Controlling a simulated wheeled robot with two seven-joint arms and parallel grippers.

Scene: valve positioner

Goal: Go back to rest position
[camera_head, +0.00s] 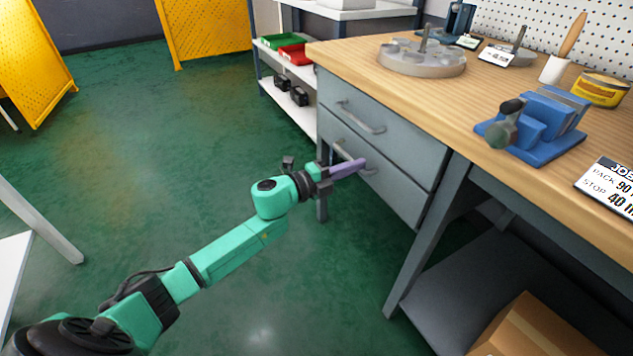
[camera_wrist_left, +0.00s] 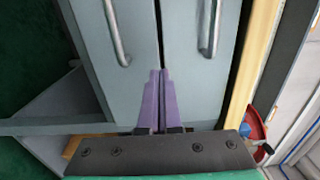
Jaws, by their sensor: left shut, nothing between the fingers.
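My left arm, green with black joints, reaches in from the lower left in the head view. My left gripper (camera_head: 347,168) has purple fingers that are shut with nothing between them. Its fingertips are close in front of the lower drawer (camera_head: 385,165) of the workbench, near that drawer's handle; I cannot tell whether they touch. In the left wrist view the shut fingers (camera_wrist_left: 161,85) point at the grey drawer fronts, between the two handles. My right gripper is not in view.
The wooden workbench top (camera_head: 480,85) carries a round grey fixture (camera_head: 422,58), a blue vise (camera_head: 535,125) and a yellow tin (camera_head: 600,88). A cardboard box (camera_head: 535,330) sits under the bench. Yellow panels (camera_head: 208,28) stand behind. The green floor to the left is mostly clear.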

